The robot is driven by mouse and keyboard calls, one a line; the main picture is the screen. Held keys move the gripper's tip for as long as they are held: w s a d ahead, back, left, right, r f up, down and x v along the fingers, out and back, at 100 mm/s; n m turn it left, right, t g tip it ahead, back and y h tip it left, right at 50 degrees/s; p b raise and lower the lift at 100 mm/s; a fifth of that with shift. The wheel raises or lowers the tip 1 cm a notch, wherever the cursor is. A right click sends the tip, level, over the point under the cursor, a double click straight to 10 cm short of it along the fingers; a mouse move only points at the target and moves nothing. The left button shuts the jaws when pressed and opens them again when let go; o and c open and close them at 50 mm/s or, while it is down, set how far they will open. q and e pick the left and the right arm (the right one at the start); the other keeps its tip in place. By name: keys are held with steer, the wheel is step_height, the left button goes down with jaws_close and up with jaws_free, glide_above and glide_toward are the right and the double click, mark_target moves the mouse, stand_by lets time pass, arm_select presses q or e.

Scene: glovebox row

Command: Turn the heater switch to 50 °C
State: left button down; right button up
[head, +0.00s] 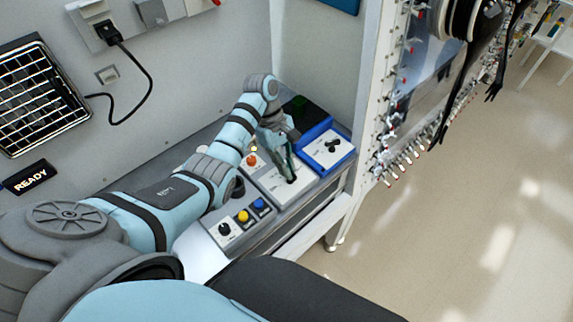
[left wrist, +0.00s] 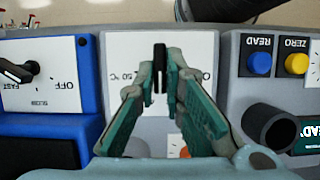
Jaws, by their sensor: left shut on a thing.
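The heater switch, a narrow black knob (left wrist: 159,68), stands on a white panel (left wrist: 128,45) with "50 °C" printed beside it. My left gripper (left wrist: 160,75) is shut on this knob, with one finger on each side. In the wrist view the knob stands upright in the picture; which mark it points at I cannot tell, since the fingers cover part of the panel. In the head view the left gripper (head: 286,166) reaches down onto the same white panel (head: 268,183), and the black knob (head: 292,180) shows at its tip. My right gripper is not in view.
A blue-framed unit with a FAST/OFF knob (left wrist: 18,70) sits close on one side. A blue READ button (left wrist: 259,64), a yellow ZERO button (left wrist: 296,64) and a black cylinder (left wrist: 268,125) are on the other. An orange lamp (head: 251,160) is behind. A cabinet post (head: 368,90) rises at right.

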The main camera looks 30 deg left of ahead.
arm_select(q)
steer(key=c, duration=1.7)
jaws_free()
